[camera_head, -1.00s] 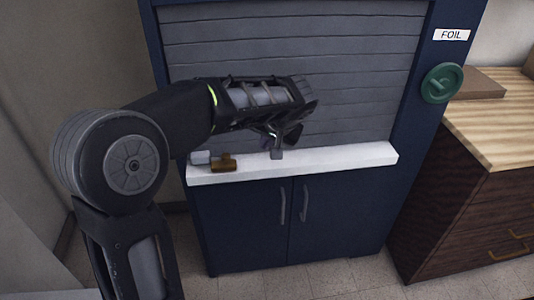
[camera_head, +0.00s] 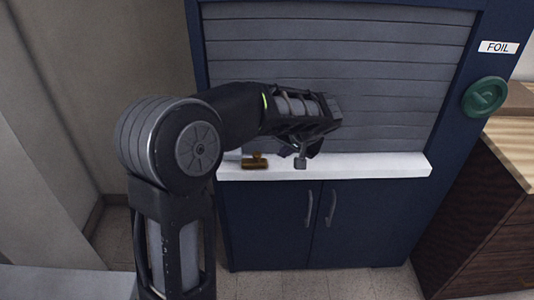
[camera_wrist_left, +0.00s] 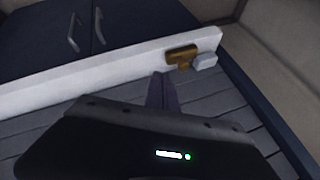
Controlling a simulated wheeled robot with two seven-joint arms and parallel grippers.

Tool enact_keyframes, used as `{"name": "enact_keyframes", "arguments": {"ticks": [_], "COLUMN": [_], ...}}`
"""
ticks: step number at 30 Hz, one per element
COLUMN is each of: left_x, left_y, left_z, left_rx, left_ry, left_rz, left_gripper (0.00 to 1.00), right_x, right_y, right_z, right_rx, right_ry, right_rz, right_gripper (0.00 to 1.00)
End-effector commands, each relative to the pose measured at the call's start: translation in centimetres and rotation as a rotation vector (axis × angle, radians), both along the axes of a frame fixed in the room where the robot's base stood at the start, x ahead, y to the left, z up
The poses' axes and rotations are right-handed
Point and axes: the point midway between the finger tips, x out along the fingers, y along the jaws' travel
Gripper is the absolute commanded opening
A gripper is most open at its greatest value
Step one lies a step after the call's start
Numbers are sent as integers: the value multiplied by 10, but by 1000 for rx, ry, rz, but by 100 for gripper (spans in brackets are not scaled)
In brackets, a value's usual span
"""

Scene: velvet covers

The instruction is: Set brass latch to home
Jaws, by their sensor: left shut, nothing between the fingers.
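The brass latch (camera_head: 255,162) is a small gold-brown piece on the white ledge (camera_head: 380,166) of the blue cabinet, near the ledge's left end. It also shows in the left wrist view (camera_wrist_left: 181,55), beside a pale block (camera_wrist_left: 205,61). My left gripper (camera_head: 300,161) is shut and empty, a little to the right of the latch in the head view, by the ledge. In the left wrist view its dark fingers (camera_wrist_left: 162,90) point toward the ledge, apart from the latch. My right gripper is not in view.
A grey slatted shutter (camera_head: 400,100) rises behind the ledge. Below are two blue doors with handles (camera_head: 331,207). A green round knob (camera_head: 485,97) and a FOIL label (camera_head: 498,47) are on the right frame. A wooden drawer unit (camera_head: 490,205) stands right.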

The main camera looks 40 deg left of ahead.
Motion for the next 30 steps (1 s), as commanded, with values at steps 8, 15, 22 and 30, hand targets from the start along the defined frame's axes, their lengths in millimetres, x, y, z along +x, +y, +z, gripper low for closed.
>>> {"name": "enact_keyframes", "arguments": {"ticks": [8,15,22,30], "left_x": [13,7,7,4], "left_y": [30,60,64,68], "left_z": [-45,-47,-49,-51], "left_rx": [0,0,-1,-1], "left_ry": [3,1,0,-1], "left_rz": [3,3,0,0], "left_gripper": [0,0,0,0], "right_x": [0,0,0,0], "right_y": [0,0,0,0], "right_z": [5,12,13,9], "right_rx": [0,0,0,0], "right_ry": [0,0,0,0], "right_rz": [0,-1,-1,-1], "right_gripper": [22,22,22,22]}}
